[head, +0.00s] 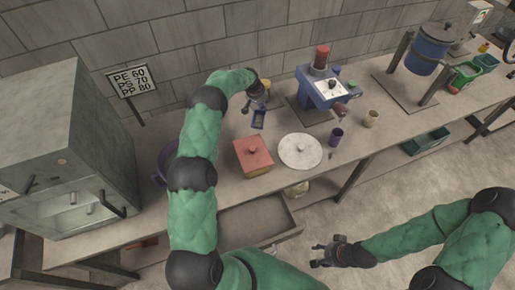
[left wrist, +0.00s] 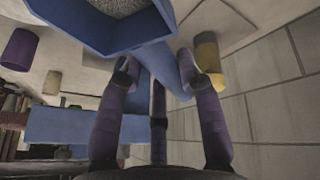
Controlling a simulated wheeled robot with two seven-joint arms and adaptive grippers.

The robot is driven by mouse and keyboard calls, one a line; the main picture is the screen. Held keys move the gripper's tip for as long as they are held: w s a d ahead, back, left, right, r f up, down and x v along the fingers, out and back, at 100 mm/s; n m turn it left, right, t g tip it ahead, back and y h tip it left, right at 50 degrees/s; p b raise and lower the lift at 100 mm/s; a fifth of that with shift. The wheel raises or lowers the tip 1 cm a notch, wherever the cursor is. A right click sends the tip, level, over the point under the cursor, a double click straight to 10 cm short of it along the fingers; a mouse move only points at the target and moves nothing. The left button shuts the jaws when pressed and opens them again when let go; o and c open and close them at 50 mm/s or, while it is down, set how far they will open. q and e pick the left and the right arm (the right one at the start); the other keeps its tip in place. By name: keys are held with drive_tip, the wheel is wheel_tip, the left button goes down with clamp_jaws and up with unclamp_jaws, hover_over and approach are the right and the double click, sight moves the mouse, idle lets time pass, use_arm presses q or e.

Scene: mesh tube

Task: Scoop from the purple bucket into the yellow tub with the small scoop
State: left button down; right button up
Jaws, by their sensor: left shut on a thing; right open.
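My left gripper (head: 257,101) is shut on the handle of a blue scoop (head: 259,119), above the table's back part. In the left wrist view the scoop (left wrist: 125,38) holds grey granules. The purple bucket (head: 158,168) stands left of my left arm, which hides most of it. A yellow-and-grey thing (left wrist: 208,58) lies just beyond my left fingers; I cannot tell whether it is the yellow tub. No other clearly yellow tub shows. My right gripper (head: 325,254) is open and empty, low in front of the table.
A box with a red lid (head: 252,150) and a round white lid (head: 300,151) are in front of the scoop. A blue machine (head: 322,92), a purple cup (head: 335,137) and a tan cup (head: 371,118) stand to the right. A drawer (head: 258,222) is open below.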

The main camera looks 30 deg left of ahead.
sight(262, 108)
use_arm(q)
drive_tip(key=shift+w+f, duration=0.15)
drive_tip(key=shift+s+d+r+p, duration=0.15)
drive_tip(key=shift+s+r+p, duration=0.35)
drive_tip(key=shift+p, duration=0.3)
drive_tip(key=shift+s+d+r+t+y+p, duration=0.15)
drive_tip(key=shift+s+r+t+p, duration=0.3)
drive_tip(key=shift+s, duration=0.1)
drive_tip(key=shift+s+d+r+t+y+p, duration=0.1)
drive_tip(key=shift+s+r+t+y+p, duration=0.05)
drive_tip(key=shift+s+r+t+p, duration=0.3)
drive_tip(key=s+b, duration=0.1)
drive_tip(key=b, duration=0.1)
drive_tip(key=t+b, duration=0.1)
drive_tip(key=b, duration=0.2)
drive_tip(key=s+b, duration=0.1)
drive_tip(key=b, duration=0.2)
drive_tip(key=shift+s+d+f+t, duration=0.25)
drive_tip(key=shift+s+d+t, duration=0.05)
drive_tip(key=shift+d+t, duration=0.1)
drive_tip(key=s+r+b, duration=0.1)
drive_tip(key=s+r+t+b, duration=0.1)
drive_tip(key=shift+s+d+r+m+y, duration=0.15)
drive_tip(key=shift+d+r+m+y, duration=0.15)
drive_tip(key=shift+d+r+y, duration=0.1)
drive_tip(key=shift+s+r+t, duration=0.15)
drive_tip(key=shift+t, duration=0.15)
drive_tip(key=shift+s+d+b, duration=0.1)
drive_tip(key=shift+s+b, duration=0.1)
drive_tip(key=shift+b, duration=0.25)
